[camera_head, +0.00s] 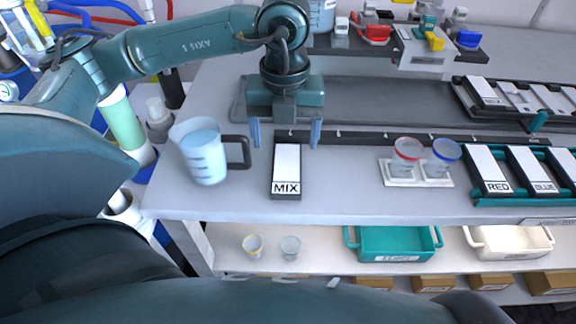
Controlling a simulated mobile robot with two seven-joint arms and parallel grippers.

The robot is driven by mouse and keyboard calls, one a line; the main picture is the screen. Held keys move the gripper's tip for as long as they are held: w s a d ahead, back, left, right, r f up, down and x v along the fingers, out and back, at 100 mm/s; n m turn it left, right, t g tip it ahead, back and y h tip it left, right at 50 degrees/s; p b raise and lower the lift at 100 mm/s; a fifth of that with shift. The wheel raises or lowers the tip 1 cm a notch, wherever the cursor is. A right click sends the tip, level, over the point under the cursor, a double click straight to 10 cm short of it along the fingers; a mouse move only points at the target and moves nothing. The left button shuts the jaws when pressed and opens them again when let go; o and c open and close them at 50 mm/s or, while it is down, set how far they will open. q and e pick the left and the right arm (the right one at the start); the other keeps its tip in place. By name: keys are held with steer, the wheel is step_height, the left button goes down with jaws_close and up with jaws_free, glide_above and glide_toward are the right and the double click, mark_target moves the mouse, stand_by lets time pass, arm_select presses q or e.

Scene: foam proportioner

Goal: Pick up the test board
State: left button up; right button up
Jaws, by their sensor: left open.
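A narrow dark board with a white face marked MIX (287,165) lies flat on the grey workbench (340,190); it may be the test board, but no label says so. My left gripper (285,136) points down at the far end of this board. Its two blue fingers are apart, one to each side of the board, with nothing between them. I cannot tell how high the fingertips are above the bench. My right gripper is out of view.
A measuring jug (204,158) of blue liquid stands close left of the board, handle toward it. Two small cups (406,158), red-rimmed and blue-rimmed, stand right on white holders. A teal rack (514,199) holds RED and BLUE boards. Bench between board and cups is clear.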

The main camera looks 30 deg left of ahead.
mark_target(287, 167)
arm_select(q)
steer(key=shift+w+f+p, duration=0.15)
steer(key=shift+f+p, duration=0.25)
steer(key=shift+f, duration=3.2)
steer(key=shift+c, duration=0.5)
steer(key=c, duration=1)
steer(key=shift+r, duration=0.1)
